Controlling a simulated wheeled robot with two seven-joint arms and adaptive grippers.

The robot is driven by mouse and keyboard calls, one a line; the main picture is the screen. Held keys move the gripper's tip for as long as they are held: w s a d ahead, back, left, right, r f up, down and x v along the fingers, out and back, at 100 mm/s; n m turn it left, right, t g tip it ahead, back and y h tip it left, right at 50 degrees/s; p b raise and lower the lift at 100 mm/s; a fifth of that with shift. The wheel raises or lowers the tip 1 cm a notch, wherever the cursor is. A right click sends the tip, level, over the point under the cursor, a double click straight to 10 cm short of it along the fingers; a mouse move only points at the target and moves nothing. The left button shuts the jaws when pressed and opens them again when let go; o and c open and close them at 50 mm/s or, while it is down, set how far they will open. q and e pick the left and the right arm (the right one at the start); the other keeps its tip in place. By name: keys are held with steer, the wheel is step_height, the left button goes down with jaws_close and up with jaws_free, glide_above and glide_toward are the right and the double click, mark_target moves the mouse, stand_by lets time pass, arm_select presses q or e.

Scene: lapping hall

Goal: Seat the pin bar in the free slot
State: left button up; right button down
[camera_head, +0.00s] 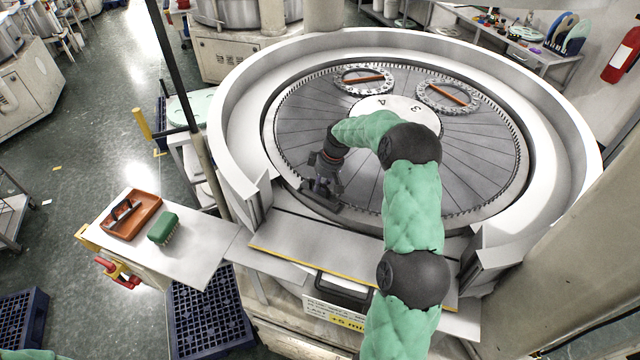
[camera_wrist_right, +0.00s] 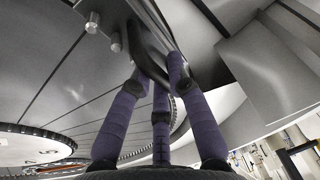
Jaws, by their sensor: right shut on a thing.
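My right gripper (camera_head: 322,188) is low over the near left edge of the big round lapping plate (camera_head: 470,170). In the right wrist view its purple-wrapped fingers (camera_wrist_right: 160,75) are closed around a dark grey piece. That piece joins a grey bar with short metal pins (camera_wrist_right: 93,22), which I take to be the pin bar. In that view the bar is above the dark segmented plate (camera_wrist_right: 50,70); I cannot tell whether it touches. The free slot cannot be made out. My left gripper is not in view.
Two toothed rings (camera_head: 365,79) with orange bars lie on the plate's far side, near a numbered white centre disc (camera_head: 395,106). A high pale rim (camera_head: 235,130) surrounds the plate. A side table (camera_head: 205,245) holds an orange tray (camera_head: 150,205) and green brush (camera_head: 163,229).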

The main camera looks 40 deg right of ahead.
mark_target(329, 194)
steer(key=shift+f+b, duration=1.1)
steer(key=shift+f, duration=0.2)
steer(key=c, duration=1.1)
jaws_free()
steer(key=shift+f, duration=0.1)
steer(key=v, duration=1.2)
